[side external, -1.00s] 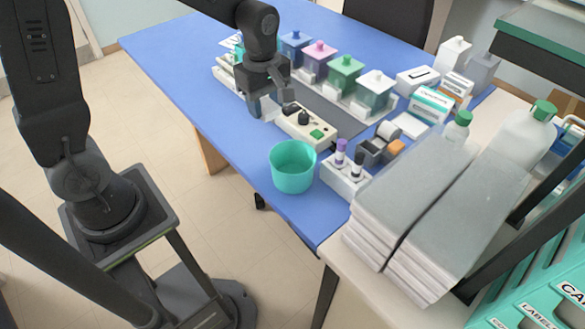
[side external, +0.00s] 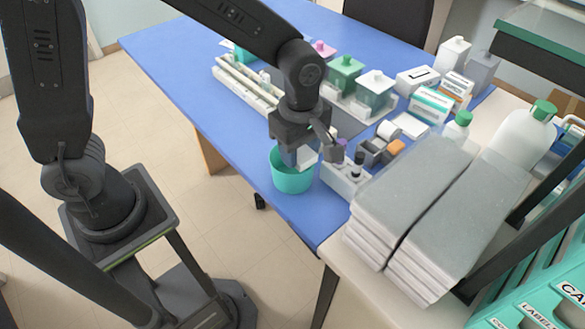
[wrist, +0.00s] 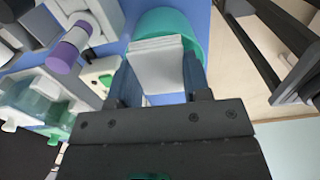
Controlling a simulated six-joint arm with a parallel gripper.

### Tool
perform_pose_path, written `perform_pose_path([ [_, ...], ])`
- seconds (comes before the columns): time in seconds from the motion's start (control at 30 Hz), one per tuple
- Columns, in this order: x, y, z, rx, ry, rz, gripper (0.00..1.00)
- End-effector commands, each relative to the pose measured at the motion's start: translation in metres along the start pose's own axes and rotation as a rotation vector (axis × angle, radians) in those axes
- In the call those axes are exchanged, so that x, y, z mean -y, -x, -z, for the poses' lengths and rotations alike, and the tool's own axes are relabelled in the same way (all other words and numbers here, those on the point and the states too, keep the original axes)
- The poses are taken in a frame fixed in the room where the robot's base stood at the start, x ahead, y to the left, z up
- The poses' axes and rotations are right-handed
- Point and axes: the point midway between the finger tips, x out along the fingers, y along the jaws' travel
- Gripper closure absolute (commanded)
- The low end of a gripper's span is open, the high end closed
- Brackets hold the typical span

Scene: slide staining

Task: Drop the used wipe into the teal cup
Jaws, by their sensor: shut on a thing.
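The teal cup (side external: 291,180) stands near the front edge of the blue table in the side view. My gripper (side external: 304,158) is over the cup. In the wrist view my gripper (wrist: 158,85) is shut on a pale grey-white folded wipe (wrist: 158,65), held between its two fingers. The wipe also shows as a small light patch in the side view (side external: 303,156), at the cup's mouth. The cup's rim shows behind the wipe in the wrist view (wrist: 172,20). My gripper hides part of the cup's opening, so I cannot tell how deep the wipe reaches.
A white marker holder (side external: 343,178) stands close to the right of the cup; a purple-capped marker (wrist: 68,48) shows in the wrist view. Grey slabs (side external: 410,190) are stacked further right. Staining jars (side external: 345,72) line the back. The table (side external: 225,130) left of the cup is clear.

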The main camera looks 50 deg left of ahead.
Motion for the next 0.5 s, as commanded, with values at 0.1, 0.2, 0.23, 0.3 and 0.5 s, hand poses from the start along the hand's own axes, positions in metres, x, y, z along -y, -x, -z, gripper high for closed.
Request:
perform_pose_path([
  [0.1, 0.0004, -0.0078, 0.0003, 0.0, 0.0, 0.001, 0.9],
  [0.2, 0.0005, -0.0107, 0.0004, 0.0, 0.0, 0.001, 0.9],
  [0.23, 0.0005, -0.011, 0.0004, 0.0, 0.0, 0.001, 0.9],
  [0.3, 0.0004, -0.0113, 0.0004, 0.0, 0.0, 0.001, 0.9],
  [0.5, 0.0003, -0.011, 0.0004, 0.0, 0.0, 0.0, 0.52],
])
